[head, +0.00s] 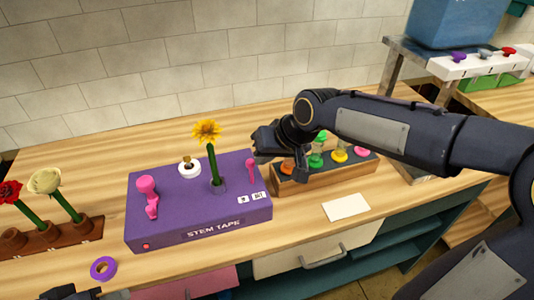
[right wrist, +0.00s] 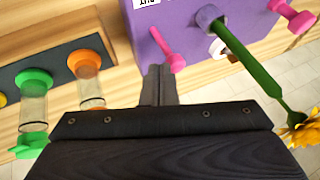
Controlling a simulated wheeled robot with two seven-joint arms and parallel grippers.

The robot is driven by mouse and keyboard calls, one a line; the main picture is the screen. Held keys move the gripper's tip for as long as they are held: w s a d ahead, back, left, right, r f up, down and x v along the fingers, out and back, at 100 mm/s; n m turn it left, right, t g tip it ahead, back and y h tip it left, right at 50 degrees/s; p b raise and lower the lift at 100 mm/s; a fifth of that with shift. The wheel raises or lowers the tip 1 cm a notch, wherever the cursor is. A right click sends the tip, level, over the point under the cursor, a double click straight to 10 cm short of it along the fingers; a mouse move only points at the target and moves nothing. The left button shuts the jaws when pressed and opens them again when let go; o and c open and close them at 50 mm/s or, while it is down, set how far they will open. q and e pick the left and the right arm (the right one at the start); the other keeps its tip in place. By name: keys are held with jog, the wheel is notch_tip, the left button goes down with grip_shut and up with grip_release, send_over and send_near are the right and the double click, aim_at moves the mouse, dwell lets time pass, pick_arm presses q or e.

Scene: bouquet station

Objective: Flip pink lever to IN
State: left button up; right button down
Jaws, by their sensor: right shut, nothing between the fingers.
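The purple STEM TAPE box (head: 200,208) sits on the wooden counter. A slim pink lever (head: 251,169) stands near its right end, behind two small white labels (head: 251,197) too small to read surely. In the right wrist view the pink lever (right wrist: 165,45) has its rounded end just beside my fingertips. My right gripper (head: 264,148) is shut and empty at the lever's right side; it also shows in the right wrist view (right wrist: 158,72). I cannot tell whether it touches the lever. A dark part of my left gripper (head: 78,293) shows at the bottom left edge; its jaws are unclear.
A yellow flower (head: 207,132) stands upright in the box, near a larger pink handle (head: 148,190) and a white roll (head: 189,168). A wooden rack (head: 320,177) with coloured-topped tubes stands right of the box. A purple tape ring (head: 103,268) and a white card (head: 346,207) lie in front.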

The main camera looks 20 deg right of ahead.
aim_at(248, 164)
jog(key=shift+a+r+h+p, duration=0.3)
jog(key=shift+a+p, duration=0.15)
jog(key=shift+p, duration=0.2)
jog(key=shift+a+n+h+p, duration=0.3)
jog(key=shift+a+h+p, duration=0.15)
jog(key=shift+h, duration=0.05)
jog(key=shift+a+f+h, duration=0.15)
jog(key=shift+a+h, duration=0.55)
jog(key=shift+a+b, duration=0.35)
jog(key=shift+d, duration=0.2)
jog(key=shift+d+f, duration=0.25)
jog(key=shift+d, duration=0.4)
jog(key=shift+r, duration=0.1)
